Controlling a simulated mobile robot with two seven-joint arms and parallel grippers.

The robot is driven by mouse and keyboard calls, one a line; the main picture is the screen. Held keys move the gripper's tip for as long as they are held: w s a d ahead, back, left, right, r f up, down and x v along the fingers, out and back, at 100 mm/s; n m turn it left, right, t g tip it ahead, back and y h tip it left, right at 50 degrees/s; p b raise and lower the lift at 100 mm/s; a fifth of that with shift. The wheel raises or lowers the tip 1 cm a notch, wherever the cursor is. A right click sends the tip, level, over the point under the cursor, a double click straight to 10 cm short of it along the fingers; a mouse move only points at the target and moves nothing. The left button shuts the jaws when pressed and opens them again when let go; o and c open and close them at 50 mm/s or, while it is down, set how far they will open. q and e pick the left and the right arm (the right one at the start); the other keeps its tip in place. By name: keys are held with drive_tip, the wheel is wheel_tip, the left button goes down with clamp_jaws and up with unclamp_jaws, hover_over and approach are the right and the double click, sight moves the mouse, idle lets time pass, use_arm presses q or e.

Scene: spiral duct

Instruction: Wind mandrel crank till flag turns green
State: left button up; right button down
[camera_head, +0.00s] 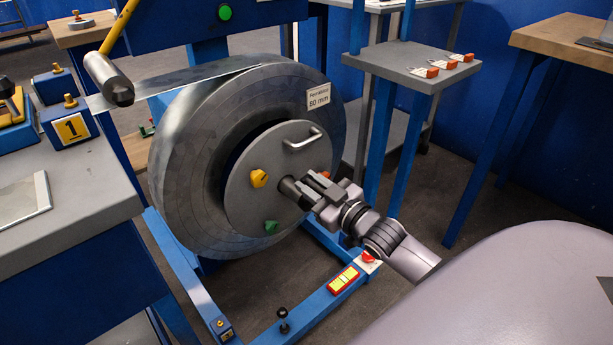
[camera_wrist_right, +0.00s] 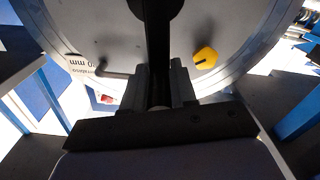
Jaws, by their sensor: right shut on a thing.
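The mandrel is a large grey drum (camera_head: 185,150) with a round face plate (camera_head: 240,200). It carries a bar handle (camera_head: 303,140), a yellow-orange knob (camera_head: 258,178) and a small green piece (camera_head: 271,227). My right gripper (camera_head: 299,190) is at the plate's right side, shut on a dark crank handle (camera_head: 288,187). In the right wrist view, a dark bar (camera_wrist_right: 158,45) runs from between the fingers (camera_wrist_right: 160,88) towards a dark round hub (camera_wrist_right: 153,6). The yellow knob (camera_wrist_right: 205,57) shows right of it. I cannot tell which piece is the flag. My left gripper is out of view.
A sheet strip (camera_head: 165,85) runs onto the drum's top. A grey bench (camera_head: 75,205) stands left, a small grey shelf (camera_head: 415,62) right. A blue frame rail (camera_head: 310,308) with a red-yellow panel (camera_head: 343,280) and a red knob (camera_head: 368,257) lies below my right arm.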

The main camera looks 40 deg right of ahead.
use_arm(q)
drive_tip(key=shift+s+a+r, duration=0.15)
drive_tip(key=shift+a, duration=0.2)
use_arm(e)
drive_tip(key=shift+w+d+r+m, duration=0.1)
drive_tip(key=shift+d+m, duration=0.3)
drive_tip(key=shift+d, duration=0.25)
drive_tip(key=c, duration=1)
unclamp_jaws()
drive_tip(key=shift+o, duration=0.2)
drive_tip(key=shift+a, duration=0.1)
